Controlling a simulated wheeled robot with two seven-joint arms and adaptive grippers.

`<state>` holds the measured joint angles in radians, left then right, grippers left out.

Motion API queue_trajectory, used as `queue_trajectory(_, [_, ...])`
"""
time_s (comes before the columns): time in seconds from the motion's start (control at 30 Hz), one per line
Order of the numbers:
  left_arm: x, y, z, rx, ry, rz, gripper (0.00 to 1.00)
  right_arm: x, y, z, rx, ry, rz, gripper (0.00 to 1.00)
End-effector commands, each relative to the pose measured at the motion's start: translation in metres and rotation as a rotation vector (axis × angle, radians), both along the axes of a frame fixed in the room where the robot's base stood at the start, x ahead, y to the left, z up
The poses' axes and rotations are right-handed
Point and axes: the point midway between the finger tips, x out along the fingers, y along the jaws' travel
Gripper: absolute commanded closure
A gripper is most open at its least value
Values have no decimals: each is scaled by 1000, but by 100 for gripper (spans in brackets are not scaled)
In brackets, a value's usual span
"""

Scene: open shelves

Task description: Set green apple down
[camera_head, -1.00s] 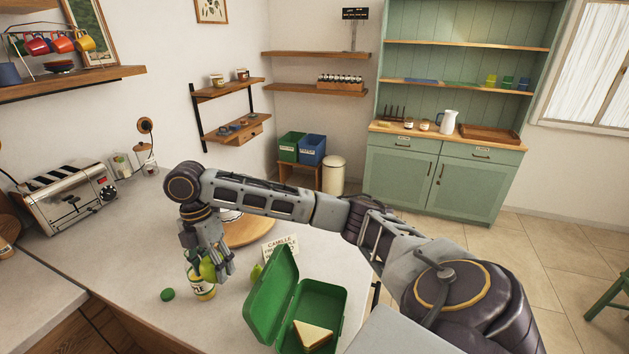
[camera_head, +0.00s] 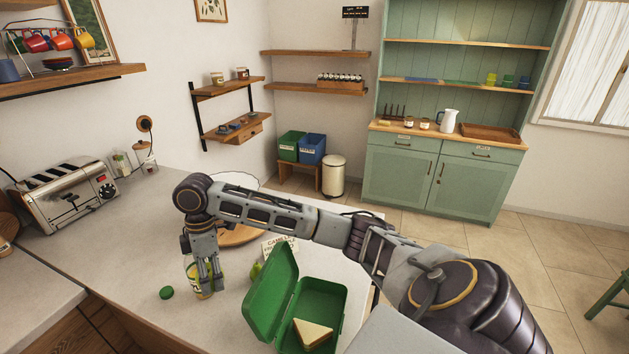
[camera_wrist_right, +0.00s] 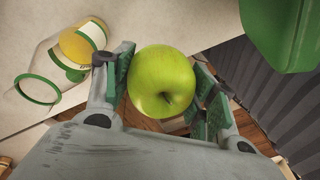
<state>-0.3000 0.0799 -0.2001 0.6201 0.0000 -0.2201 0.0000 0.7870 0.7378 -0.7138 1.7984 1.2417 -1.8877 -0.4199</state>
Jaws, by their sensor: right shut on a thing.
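The green apple (camera_wrist_right: 162,82) sits between the fingers of my right gripper (camera_wrist_right: 165,84) in the right wrist view, its stem hollow facing the camera. The pads touch or nearly touch its sides. My left gripper is not in view.
An open green lunch box (camera_head: 270,295) with a sandwich (camera_head: 313,333) stands to the right. A small card (camera_head: 281,246) and a round wooden board (camera_head: 240,236) are behind. The counter's front edge is close.

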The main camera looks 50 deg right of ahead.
Motion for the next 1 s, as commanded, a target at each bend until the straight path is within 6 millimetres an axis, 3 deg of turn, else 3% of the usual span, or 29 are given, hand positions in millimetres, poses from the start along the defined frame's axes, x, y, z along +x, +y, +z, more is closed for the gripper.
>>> queue_trajectory(1.0, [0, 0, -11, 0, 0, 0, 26, 10, 2, -45, 2, 0, -679, 70])
